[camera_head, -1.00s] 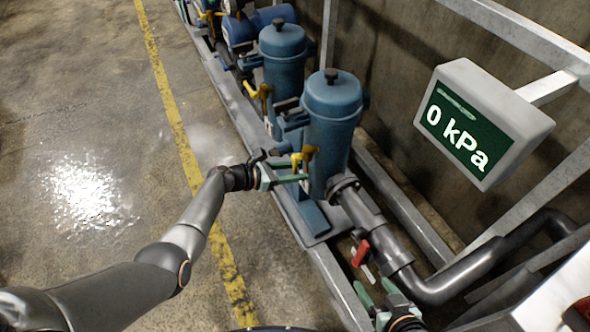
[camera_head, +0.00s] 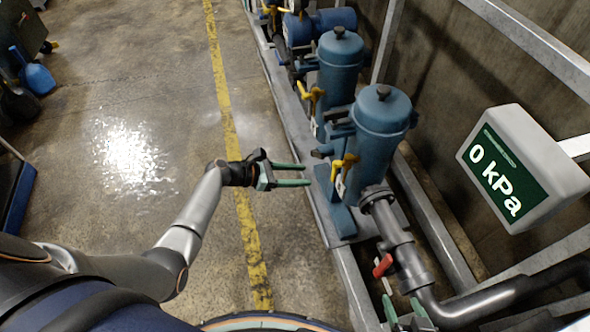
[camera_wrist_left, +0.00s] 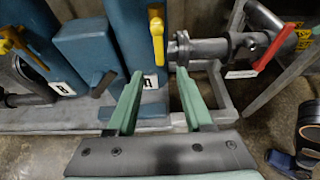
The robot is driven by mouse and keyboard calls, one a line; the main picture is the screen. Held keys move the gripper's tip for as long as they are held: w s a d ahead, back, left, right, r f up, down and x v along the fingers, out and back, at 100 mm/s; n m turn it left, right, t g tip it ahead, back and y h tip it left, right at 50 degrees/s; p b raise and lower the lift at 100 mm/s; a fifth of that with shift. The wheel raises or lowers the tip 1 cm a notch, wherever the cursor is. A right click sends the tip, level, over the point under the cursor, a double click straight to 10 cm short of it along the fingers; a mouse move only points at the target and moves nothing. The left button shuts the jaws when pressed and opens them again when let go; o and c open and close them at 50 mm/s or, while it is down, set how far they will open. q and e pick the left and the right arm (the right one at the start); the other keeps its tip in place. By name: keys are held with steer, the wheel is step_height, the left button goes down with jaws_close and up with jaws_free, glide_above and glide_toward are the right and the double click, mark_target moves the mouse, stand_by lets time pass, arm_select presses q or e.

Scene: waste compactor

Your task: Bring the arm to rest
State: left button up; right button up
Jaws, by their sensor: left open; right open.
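My left gripper (camera_head: 291,174) is open and empty over the floor in the head view, left of the nearer blue filter vessel (camera_head: 377,150). Its green fingers point right toward the vessel, apart from it. In the left wrist view the open fingers (camera_wrist_left: 160,103) show a gap between them, with a yellow handle (camera_wrist_left: 157,42) above. In the head view a yellow handle (camera_head: 345,163) sits on the nearer vessel. My right gripper (camera_head: 405,311) shows only partly at the bottom edge, its green fingers apart, near the red-handled valve (camera_head: 383,265).
A grey panel (camera_head: 510,165) reading 0 kPa stands at the right. A second blue vessel (camera_head: 340,75) with a yellow handle stands behind the first. The grey frame (camera_head: 296,120) edges the pipework. A blue container (camera_head: 38,77) stands far left.

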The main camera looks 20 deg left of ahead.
arm_select(q)
steer(key=shift+s+a+r, duration=0.2)
steer(key=shift+s+a, duration=0.1)
steer(key=shift+a, duration=0.1)
arm_select(e)
steer(key=shift+s, duration=0.1)
